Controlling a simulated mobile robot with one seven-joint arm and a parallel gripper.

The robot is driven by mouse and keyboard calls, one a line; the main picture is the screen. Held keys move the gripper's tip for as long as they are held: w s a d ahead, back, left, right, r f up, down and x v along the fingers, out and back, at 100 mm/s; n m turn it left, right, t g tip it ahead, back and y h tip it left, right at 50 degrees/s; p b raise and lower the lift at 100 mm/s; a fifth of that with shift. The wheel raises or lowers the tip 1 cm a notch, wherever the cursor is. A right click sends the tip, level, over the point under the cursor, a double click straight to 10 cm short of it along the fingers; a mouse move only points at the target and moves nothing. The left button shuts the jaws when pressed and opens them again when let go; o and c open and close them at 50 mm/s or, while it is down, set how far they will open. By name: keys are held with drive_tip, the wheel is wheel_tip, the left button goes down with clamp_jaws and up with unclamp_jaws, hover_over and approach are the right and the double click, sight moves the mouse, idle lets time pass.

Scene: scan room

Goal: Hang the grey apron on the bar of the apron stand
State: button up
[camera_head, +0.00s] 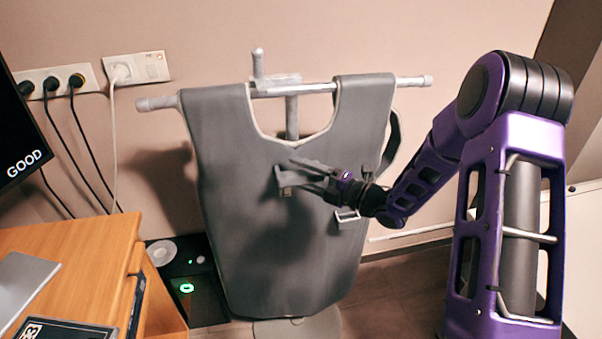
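The grey apron (265,230) hangs upright and spread out, its two shoulder parts over the bar (305,88) of the apron stand. The bar's ends stick out past both shoulders, and its middle shows in the neck opening. A strap loops out at the apron's right side. The stand's post (292,120) shows in the neck opening, and its round base (300,327) shows below the hem. My gripper (316,203) is in front of the apron's chest, its fingers apart with no cloth visibly pinched between them. Whether it touches the apron is unclear.
A wooden desk (75,250) with a monitor (18,135) stands at the left. Wall sockets (138,69) with hanging cables are behind it. A dark unit (205,300) with a green light is on the floor left of the stand. Floor (390,305) shows at the right.

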drive_tip(key=shift+d+f, duration=0.1)
drive_tip(key=shift+f, duration=0.1)
drive_tip(key=v, duration=1.7)
